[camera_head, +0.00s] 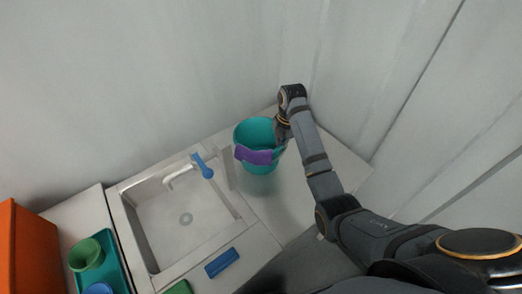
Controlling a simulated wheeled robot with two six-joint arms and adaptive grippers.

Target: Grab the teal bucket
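The teal bucket (262,134) stands upright on the white counter, right of the sink. A purple piece (255,156) lies across its front rim. My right arm reaches in from the lower right, and my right gripper (281,135) points down at the bucket's right rim. The fingers are small and dark and partly hidden by the wrist, so I cannot tell whether they are open or closed on the rim. My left gripper is not in view.
A white sink (144,208) with a blue-handled faucet (205,169) is left of the bucket. A blue block (222,263) lies on the front counter edge. A teal tray (118,262) with a green cup (87,254) and an orange box (28,252) are at lower left. Pale walls stand behind.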

